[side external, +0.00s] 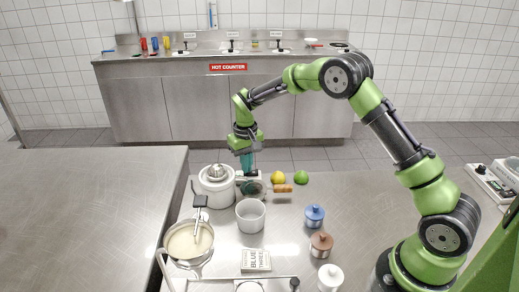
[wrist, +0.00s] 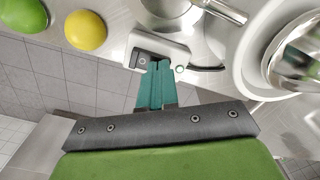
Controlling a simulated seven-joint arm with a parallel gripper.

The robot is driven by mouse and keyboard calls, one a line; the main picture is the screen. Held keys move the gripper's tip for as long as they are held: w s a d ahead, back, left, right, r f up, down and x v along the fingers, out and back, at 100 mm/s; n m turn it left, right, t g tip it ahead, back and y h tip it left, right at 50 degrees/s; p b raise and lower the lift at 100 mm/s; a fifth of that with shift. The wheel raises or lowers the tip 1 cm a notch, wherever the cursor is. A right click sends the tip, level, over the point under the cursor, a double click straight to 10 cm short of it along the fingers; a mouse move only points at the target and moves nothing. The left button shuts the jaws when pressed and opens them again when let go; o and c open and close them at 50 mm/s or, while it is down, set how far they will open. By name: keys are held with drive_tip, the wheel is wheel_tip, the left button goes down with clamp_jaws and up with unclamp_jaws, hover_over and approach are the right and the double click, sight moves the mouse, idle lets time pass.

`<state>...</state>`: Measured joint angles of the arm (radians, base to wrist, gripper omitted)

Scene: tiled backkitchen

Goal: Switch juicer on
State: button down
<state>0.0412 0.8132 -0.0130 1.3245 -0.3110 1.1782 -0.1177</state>
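The white juicer (side external: 214,193) stands on the steel table in the side external view, with a ribbed cone on top. In the wrist view its round body (wrist: 251,72) is at the right edge. A light box with a dark switch (wrist: 142,58) and a small green spot (wrist: 180,69) lies just beyond my fingertips. My gripper (wrist: 160,66) points at this box with its teal fingers together and nothing visible between them. I cannot tell whether the tips touch the box. In the side external view my gripper (side external: 248,172) is right of the juicer, low over the table.
A lemon (side external: 278,177) and a lime (side external: 301,177) lie right of my gripper. A wooden-handled tool (side external: 283,188) and a white container (side external: 250,216) are close by. A pot (side external: 188,243) and lidded jars (side external: 314,214) stand nearer the camera. The table's far edge is close behind.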

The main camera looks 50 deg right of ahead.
wheel_tip(320, 180, up, 7)
idle(0.9)
drive_tip(key=shift+f, duration=0.25)
drive_tip(key=s+a+r+t, duration=0.2)
drive_tip(key=s+r, duration=0.2)
drive_tip(key=s, duration=0.5)
drive_tip(key=s+a+r+t+y, duration=0.1)
drive_tip(key=s+r, duration=0.4)
drive_tip(key=s, duration=0.5)
drive_tip(key=s+a+r+m+t+y, duration=0.1)
drive_tip(key=s+a+r+t, duration=0.2)
drive_tip(key=s, duration=0.6)
wheel_tip(320, 180, up, 2)
drive_tip(key=shift+s+r+t, duration=0.2)
drive_tip(key=shift+s+t, duration=0.05)
drive_tip(key=shift+t, duration=0.35)
